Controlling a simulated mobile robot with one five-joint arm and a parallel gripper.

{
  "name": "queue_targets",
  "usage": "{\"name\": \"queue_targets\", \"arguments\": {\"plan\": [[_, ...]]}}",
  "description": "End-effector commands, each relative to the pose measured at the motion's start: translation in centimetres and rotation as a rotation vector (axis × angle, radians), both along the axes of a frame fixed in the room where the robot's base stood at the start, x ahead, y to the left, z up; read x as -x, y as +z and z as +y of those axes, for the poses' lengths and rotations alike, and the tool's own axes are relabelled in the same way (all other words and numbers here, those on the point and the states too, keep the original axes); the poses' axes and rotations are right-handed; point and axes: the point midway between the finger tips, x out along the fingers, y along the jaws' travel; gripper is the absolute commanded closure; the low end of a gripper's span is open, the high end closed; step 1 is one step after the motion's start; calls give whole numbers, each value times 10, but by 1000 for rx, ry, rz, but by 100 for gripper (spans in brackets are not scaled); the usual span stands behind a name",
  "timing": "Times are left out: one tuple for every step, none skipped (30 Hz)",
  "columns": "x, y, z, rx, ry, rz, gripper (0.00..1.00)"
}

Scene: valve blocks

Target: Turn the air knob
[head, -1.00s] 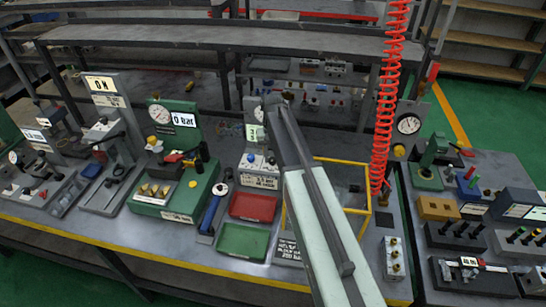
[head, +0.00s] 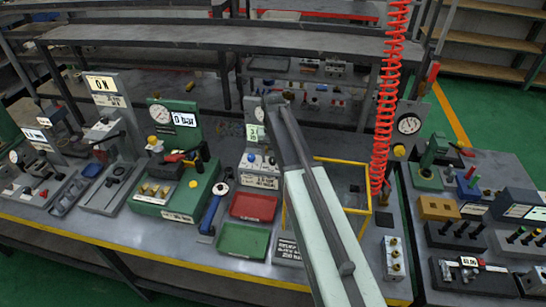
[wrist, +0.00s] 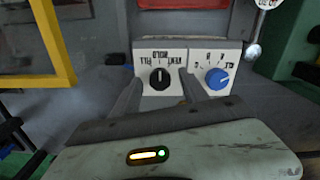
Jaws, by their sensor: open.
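In the wrist view, a white block carries a black knob (wrist: 159,79) with upside-down lettering around it. Beside it on the right is a second white block with a blue knob (wrist: 217,78) and its own marks. I cannot read which one is named air. My gripper (wrist: 160,84) is open, with one finger on each side of the black knob; I cannot tell whether they touch it. In the head view the panel with knobs (head: 262,167) stands on the bench left of my arm, and my fingers cannot be made out there.
A yellow frame (head: 341,160) stands right of my arm, and a red coiled hose (head: 384,110) hangs behind it. A red tray (head: 253,207) and a green tray (head: 243,241) lie in front of the panel. A green gauge unit (head: 175,190) stands to the left.

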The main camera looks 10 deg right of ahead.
Motion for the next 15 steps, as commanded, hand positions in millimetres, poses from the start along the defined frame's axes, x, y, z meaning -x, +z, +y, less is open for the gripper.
{"name": "queue_targets", "arguments": {"plan": [[0, 5, 0, 0, 0, 0, 48], [0, 8, 0, 0, 0, 0, 48], [0, 13, 0, 0, 0, 0, 48], [0, 17, 0, 0, 0, 0, 48], [0, 22, 0, 0, 0, 0, 48], [0, 29, 0, 0, 0, 0, 48], [0, 35, 0, 0, 0, 0, 48], [0, 41, 0, 0, 0, 0, 48], [0, 49, 0, 0, 0, 0, 48], [0, 54, 0, 0, 0, 0, 48], [0, 60, 0, 0, 0, 0, 48], [0, 67, 0, 0, 0, 0, 48], [0, 71, 0, 0, 0, 0, 48], [0, 75, 0, 0, -1, 0, 48], [0, 78, 0, 0, -1, 0, 48]]}}
